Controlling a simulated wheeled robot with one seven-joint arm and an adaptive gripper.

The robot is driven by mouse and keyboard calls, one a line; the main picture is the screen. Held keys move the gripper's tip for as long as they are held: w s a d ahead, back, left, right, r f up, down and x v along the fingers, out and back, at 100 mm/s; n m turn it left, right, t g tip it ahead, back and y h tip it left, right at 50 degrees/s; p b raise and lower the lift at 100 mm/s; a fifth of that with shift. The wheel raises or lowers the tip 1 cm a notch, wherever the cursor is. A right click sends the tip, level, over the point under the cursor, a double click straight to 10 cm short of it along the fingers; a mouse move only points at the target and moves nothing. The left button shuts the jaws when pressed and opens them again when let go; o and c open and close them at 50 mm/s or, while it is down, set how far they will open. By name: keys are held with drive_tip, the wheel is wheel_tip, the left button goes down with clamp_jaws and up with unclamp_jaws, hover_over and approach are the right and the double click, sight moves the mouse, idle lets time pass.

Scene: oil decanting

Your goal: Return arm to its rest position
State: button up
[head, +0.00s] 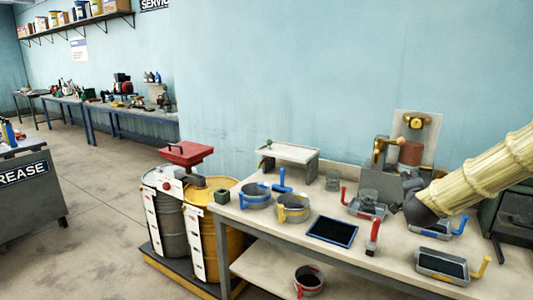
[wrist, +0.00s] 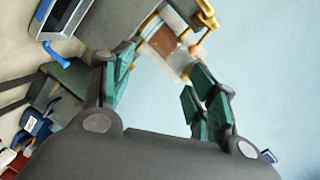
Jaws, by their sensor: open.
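My arm in its cream sleeve reaches in from the right of the head view, over the workbench (head: 300,222). Beyond the fingers, the blue wall (wrist: 165,105) and a brown and brass fitting (wrist: 165,42) show.
A blue-handled pot (head: 256,196), a yellow-handled pot (head: 293,208), a dark blue-rimmed tray (head: 332,231), a red-handled tray (head: 366,207) and a yellow-handled tray (head: 442,264) stand on the bench. A yellow drum (head: 232,248) stands at its left end. Open floor (head: 90,235) lies further left.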

drive_tip(key=s+a+f+n+g+y, duration=0.25)
drive_tip(key=s+a+f, duration=0.3)
drive_tip(key=f, duration=0.65)
drive_tip(key=s+a+f+n+g+y, duration=0.15)
drive_tip(key=s+a+f+n, duration=0.45)
drive_tip(key=f, duration=0.6)
drive_tip(key=s+a+f+n+g+y, duration=0.15)
drive_tip(key=s+a+f, duration=0.25)
drive_tip(key=s+f, duration=0.55)
drive_tip(key=s+a+f+n+g, duration=0.2)
drive_tip(key=s+f, duration=0.4)
drive_tip(key=s, duration=0.5)
drive_tip(key=s+a+f+n+g+y, duration=0.1)
drive_tip(key=s+a+f+n+g, duration=0.1)
drive_tip(key=s+f, duration=0.4)
drive_tip(key=s+a+f+n+g, duration=0.3)
drive_tip(key=s+a+f+g, duration=0.1)
drive_tip(key=s, duration=1.2)
wheel_tip(320, 180, down, 3)
drive_tip(key=shift+s+r+g, duration=0.1)
drive_tip(key=shift+s+g, duration=0.3)
drive_tip(key=shift+g, duration=0.15)
drive_tip(key=shift+c, duration=0.2)
